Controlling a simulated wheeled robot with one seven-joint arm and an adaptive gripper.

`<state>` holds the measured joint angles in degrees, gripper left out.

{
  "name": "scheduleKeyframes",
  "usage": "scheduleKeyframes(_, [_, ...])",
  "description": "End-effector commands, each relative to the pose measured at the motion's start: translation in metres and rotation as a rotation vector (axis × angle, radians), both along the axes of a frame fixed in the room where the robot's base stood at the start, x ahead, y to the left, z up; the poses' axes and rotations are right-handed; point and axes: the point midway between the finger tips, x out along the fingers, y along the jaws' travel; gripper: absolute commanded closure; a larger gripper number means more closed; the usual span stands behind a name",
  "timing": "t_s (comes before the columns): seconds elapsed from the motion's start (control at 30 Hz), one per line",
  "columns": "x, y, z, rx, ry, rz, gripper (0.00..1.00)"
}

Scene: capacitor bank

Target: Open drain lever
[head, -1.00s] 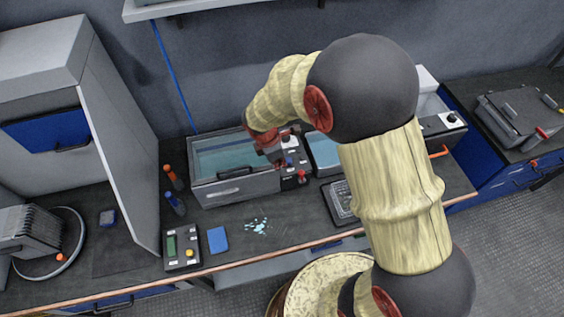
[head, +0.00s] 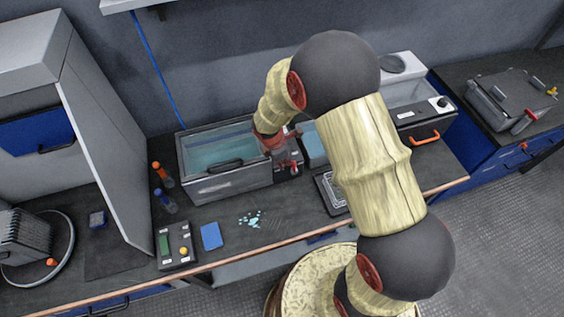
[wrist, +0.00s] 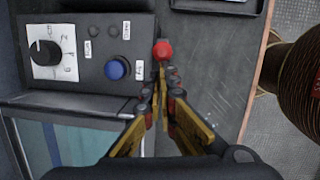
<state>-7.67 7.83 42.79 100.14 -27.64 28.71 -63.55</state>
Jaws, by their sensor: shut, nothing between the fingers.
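A red round knob (wrist: 163,50), which looks like the lever's end, sits at the edge of the black control panel (wrist: 98,65) in the wrist view. My gripper (wrist: 162,78) is shut and empty, with its fingertips just below the knob in the picture. I cannot tell whether they touch it. In the head view my gripper (head: 284,162) is over the panel at the right end of the water bath (head: 228,184), hiding much of the panel. The lever's shaft is hidden.
The panel also has a blue button (wrist: 117,68) and a black dial (wrist: 45,53). A black tray (head: 331,194) lies to the right on the bench. A blue block (head: 211,236) and pale fragments (head: 251,218) lie in front of the bath.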

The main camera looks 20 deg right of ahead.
Motion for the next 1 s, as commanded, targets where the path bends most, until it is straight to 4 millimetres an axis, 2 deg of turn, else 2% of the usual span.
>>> scheduleKeyframes(0.13, [0.0,-0.002,0.0,0.0,0.001,-0.001,1.0])
scheduleKeyframes(0.43, [0.001,-0.021,0.003,0.0,0.001,-0.001,1.0])
scheduleKeyframes(1.0, [0.001,-0.014,-0.003,0.0,0.0,0.001,1.0])
